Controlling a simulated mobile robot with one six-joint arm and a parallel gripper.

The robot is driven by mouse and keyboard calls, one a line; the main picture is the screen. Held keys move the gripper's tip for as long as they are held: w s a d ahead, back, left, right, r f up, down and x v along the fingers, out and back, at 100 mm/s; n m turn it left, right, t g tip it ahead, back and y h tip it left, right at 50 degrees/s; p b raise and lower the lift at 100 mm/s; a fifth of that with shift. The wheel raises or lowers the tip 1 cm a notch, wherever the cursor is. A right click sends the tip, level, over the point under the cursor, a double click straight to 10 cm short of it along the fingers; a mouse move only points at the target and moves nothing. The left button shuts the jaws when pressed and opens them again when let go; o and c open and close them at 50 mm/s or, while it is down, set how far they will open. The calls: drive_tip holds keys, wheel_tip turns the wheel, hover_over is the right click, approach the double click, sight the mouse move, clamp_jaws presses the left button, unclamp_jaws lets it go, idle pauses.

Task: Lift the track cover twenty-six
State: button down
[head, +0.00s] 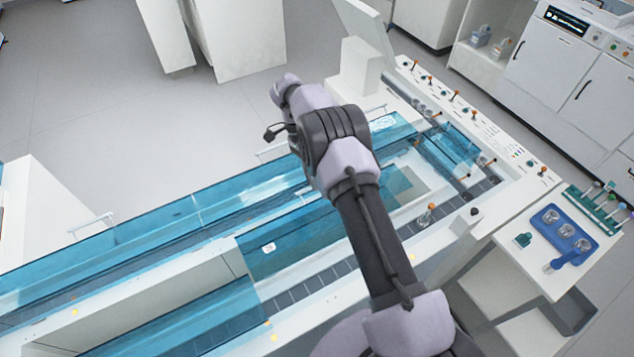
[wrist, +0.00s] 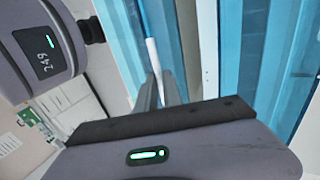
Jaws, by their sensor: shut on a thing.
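Translucent blue track covers lie along the white track; one long cover (head: 150,235) runs from the left to the middle in the head view. No number twenty-six is readable. In the wrist view my gripper (wrist: 160,88) is shut on a thin white handle bar (wrist: 152,50), which runs away between the two grey fingers. A blue cover (wrist: 181,45) shows right beside the bar. In the head view my arm hides the fingers and the part of the cover under them. I cannot tell whether this cover is raised.
A shorter blue cover with a small white label (head: 268,247) lies nearer. At right, a white side table (head: 510,262) holds a blue tray (head: 540,217) with round vessels and a green rack (head: 605,212). Open grey floor (head: 90,90) lies beyond the track.

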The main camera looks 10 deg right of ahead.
drive_tip(key=shift+w+a+f, duration=0.15)
drive_tip(key=shift+w+f, duration=0.35)
drive_tip(key=c, duration=1.8)
unclamp_jaws()
drive_tip(key=shift+w, duration=0.1)
drive_tip(key=o, duration=0.3)
drive_tip(key=shift+w+a+f, duration=0.1)
drive_tip(key=shift+w+f, duration=0.05)
drive_tip(key=shift+w, duration=0.1)
drive_tip(key=shift+s, duration=0.1)
drive_tip(key=s+r, duration=0.2)
drive_tip(key=s, duration=0.6)
drive_tip(key=s+d+r, duration=0.1)
drive_tip(key=s+r, duration=0.2)
drive_tip(key=s, duration=0.5)
drive_tip(key=shift+d+p, duration=0.15)
drive_tip(key=shift+p, duration=0.3)
